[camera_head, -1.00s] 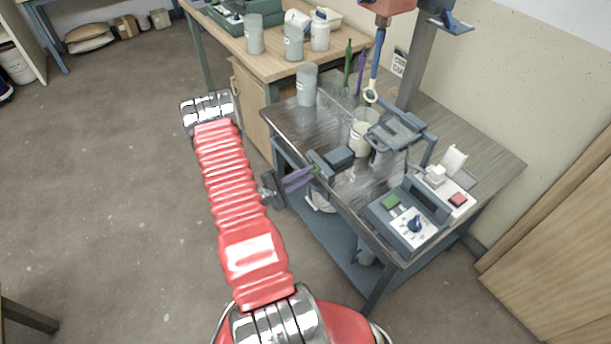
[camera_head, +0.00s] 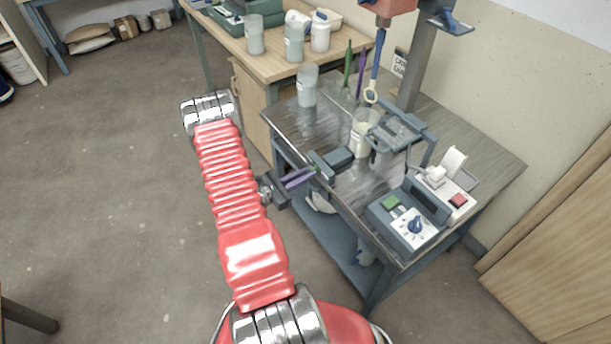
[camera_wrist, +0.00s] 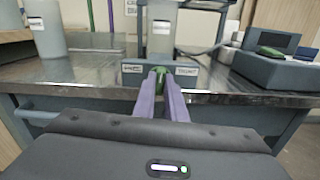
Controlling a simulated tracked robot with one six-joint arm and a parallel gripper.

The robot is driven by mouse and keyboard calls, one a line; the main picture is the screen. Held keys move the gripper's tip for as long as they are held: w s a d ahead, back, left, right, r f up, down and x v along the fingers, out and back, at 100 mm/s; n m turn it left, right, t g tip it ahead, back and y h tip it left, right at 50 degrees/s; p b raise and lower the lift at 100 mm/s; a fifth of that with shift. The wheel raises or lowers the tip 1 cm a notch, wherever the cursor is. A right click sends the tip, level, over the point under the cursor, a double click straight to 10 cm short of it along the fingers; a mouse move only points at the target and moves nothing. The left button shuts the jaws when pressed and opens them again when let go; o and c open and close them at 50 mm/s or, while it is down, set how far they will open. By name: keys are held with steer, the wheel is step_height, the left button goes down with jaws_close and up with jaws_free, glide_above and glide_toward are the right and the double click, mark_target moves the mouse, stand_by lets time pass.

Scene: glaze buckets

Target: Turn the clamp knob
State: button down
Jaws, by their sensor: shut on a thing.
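The clamp (camera_head: 335,160) is a blue-grey block at the front edge of the metal-topped bench. In the wrist view its front plate (camera_wrist: 189,82) carries two small white labels. My gripper (camera_wrist: 164,84) has purple fingers and is shut on the knob. In the head view my gripper (camera_head: 311,173) reaches the clamp from the left, its two fingers showing one above the other.
A cup (camera_head: 362,135) stands behind the clamp beside a blue-grey frame. A control box (camera_head: 405,222) with a dial and a red-button box (camera_head: 458,199) are at the right. A pale container (camera_head: 306,86) stands at the bench's back left. Open floor lies left of the bench.

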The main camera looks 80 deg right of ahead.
steer(key=n, duration=1.3)
steer(key=shift+w+d+f, duration=0.1)
steer(key=shift+w+d, duration=0.1)
steer(key=shift+d, duration=0.05)
steer(key=c, duration=1.8)
jaws_free()
steer(key=shift+a, duration=0.1)
steer(key=v, duration=1.3)
steer(key=shift+w+a, duration=0.3)
